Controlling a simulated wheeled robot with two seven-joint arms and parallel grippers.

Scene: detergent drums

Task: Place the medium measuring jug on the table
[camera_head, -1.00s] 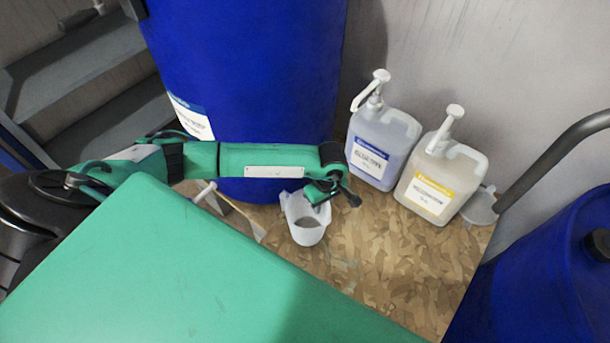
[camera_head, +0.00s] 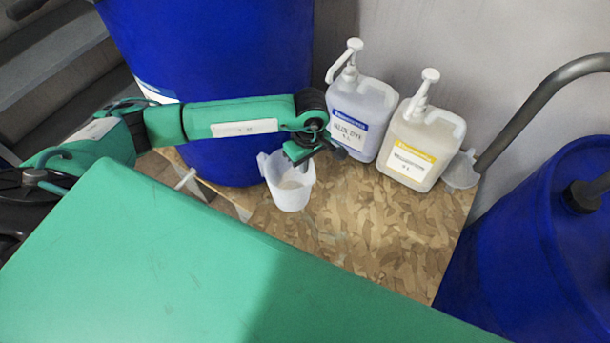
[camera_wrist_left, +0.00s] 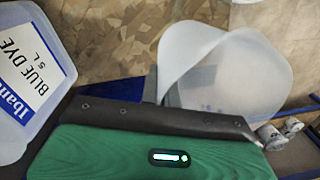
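I cannot tell whether the jug's base touches the table. My right gripper is out of view.
A blue-dye bottle (camera_head: 358,118) and a yellow-labelled bottle (camera_head: 414,150), both with pumps, stand behind to the right. A clear vessel (camera_head: 461,170) is beside them. Blue drums stand behind (camera_head: 215,50) and at right (camera_head: 545,240). The table's front right is clear.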

